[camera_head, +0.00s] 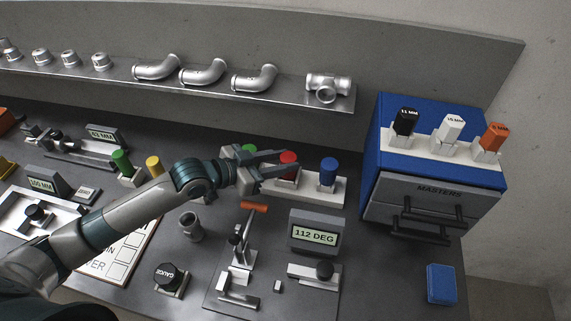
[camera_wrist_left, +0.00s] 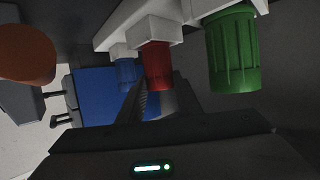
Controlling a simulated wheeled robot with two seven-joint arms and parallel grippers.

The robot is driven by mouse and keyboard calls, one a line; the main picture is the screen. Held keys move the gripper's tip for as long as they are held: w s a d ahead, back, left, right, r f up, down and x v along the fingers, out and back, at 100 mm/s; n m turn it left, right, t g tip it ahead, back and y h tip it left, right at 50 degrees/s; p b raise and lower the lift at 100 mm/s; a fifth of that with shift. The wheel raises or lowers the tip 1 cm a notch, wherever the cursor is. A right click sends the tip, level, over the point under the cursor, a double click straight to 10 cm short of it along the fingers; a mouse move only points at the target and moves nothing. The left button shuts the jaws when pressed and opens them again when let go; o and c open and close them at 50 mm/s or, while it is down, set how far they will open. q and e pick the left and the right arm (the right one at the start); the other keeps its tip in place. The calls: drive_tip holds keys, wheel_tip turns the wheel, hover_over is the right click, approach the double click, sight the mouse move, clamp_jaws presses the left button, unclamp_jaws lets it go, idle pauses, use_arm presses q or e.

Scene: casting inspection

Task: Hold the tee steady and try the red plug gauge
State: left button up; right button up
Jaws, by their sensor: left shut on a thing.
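The red plug gauge (camera_head: 289,158) stands in the white rack (camera_head: 336,196) between a green gauge (camera_head: 249,149) and a blue gauge (camera_head: 328,165). My left gripper (camera_head: 284,164) has its fingers around the red gauge and is shut on it. The red gauge also shows between the fingers in the left wrist view (camera_wrist_left: 158,66), with its base still at the rack. A silver tee (camera_head: 327,87) lies on the right end of the back shelf. A short silver fitting (camera_head: 191,228) stands on the bench below my left wrist; I cannot tell its type. My right gripper is out of view.
The blue masters cabinet (camera_head: 401,176) stands right of the rack. In front are an angle readout (camera_head: 318,232) and a fixture with an orange handle (camera_head: 254,207). Silver elbows (camera_head: 203,72) line the shelf.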

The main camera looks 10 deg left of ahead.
use_arm(q)
drive_tip(key=shift+r, duration=0.4)
wheel_tip(320, 180, up, 9)
drive_tip(key=shift+r+b, duration=0.1)
drive_tip(key=shift+b, duration=0.65)
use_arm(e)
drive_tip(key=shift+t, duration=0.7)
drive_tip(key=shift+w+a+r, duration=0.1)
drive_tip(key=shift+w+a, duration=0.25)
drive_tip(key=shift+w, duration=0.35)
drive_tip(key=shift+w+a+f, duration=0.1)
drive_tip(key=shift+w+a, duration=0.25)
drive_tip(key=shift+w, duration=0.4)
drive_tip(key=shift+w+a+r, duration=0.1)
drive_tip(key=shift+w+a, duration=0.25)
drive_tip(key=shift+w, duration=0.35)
